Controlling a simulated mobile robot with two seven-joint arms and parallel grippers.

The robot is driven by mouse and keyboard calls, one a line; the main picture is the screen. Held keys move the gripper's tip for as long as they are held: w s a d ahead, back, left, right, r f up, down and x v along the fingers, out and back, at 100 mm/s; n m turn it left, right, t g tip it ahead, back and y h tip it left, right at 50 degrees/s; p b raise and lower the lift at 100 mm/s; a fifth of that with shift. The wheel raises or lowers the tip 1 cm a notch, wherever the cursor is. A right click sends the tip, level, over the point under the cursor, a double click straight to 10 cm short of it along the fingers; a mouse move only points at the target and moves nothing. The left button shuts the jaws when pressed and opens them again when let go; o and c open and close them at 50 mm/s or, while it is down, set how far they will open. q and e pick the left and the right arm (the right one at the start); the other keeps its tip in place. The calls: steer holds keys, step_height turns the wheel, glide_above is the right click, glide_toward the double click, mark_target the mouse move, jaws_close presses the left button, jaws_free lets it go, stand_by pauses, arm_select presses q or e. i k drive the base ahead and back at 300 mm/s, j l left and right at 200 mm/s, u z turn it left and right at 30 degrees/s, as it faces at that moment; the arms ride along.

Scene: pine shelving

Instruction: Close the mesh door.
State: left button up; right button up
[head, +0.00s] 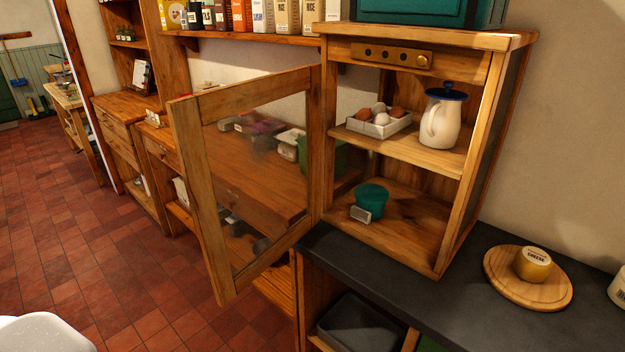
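The mesh door (186,180) is a wooden frame around a see-through mesh panel. It stands wide open, swung out to the left of the small pine cabinet (463,195), with its hinge side at the cabinet's left front post. The cabinet front is open. Inside, an egg box (377,122) and a white jug with a blue lid (442,118) stand on the upper shelf. A green tub (371,199) with a small grey tag (360,214) in front sits on the cabinet floor. Neither gripper shows in the head view.
The cabinet stands on a dark counter (400,290). A round wooden board (501,276) with a cheese (533,263) lies to its right. A wooden worktop (250,185) with several items shows through the mesh. The tiled floor (110,260) left of the door is clear.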

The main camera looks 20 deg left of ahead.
mark_target(186, 115)
steer(key=j+z, duration=0.9)
steer(key=j, duration=0.35)
steer(key=k+j+z, duration=0.15)
steer(key=j, duration=0.85)
steer(key=k+j, duration=0.15)
steer(key=j, duration=0.8)
steer(key=k+z, duration=0.05)
